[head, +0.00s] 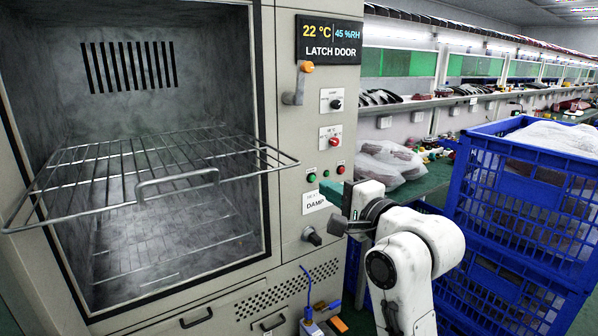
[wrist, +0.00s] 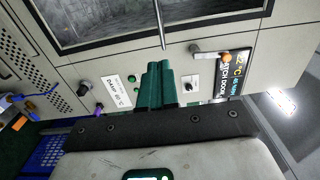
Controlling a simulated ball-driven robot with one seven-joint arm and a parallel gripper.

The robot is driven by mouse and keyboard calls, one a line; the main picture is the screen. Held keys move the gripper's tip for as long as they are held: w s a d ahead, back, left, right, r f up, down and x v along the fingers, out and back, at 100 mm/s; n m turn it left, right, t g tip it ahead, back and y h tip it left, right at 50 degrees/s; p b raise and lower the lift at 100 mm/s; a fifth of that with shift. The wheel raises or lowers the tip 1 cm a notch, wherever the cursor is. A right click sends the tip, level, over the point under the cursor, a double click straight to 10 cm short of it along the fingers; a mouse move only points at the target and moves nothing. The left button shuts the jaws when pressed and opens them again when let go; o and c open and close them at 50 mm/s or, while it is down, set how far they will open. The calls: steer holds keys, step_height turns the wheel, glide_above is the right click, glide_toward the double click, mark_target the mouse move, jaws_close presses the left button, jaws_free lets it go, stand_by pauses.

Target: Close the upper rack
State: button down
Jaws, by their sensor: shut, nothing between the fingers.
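The upper rack (head: 150,158) is a wire shelf in the open chamber of the grey cabinet. In the head view it sticks out past the front opening, with a curved handle (head: 178,185) on its front bar. My gripper (head: 330,190) is to the right of the rack, in front of the control panel, apart from the rack. In the wrist view its green fingers (wrist: 157,85) are together with nothing between them. A thin grey bar at the top of the wrist view may be part of the rack; I cannot tell.
A lower wire rack (head: 170,262) sits deeper in the chamber. The panel carries a display (head: 328,40), a latch lever (head: 299,85) and knobs (head: 312,236). Blue crates (head: 520,200) stand at the right. The space between my gripper and the rack handle looks clear.

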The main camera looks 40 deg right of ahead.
steer(key=w+d+p, duration=0.1)
steer(key=w, duration=1)
steer(key=shift+d+p, duration=0.3)
steer(key=shift+p, duration=0.05)
steer(key=shift+w, duration=0.1)
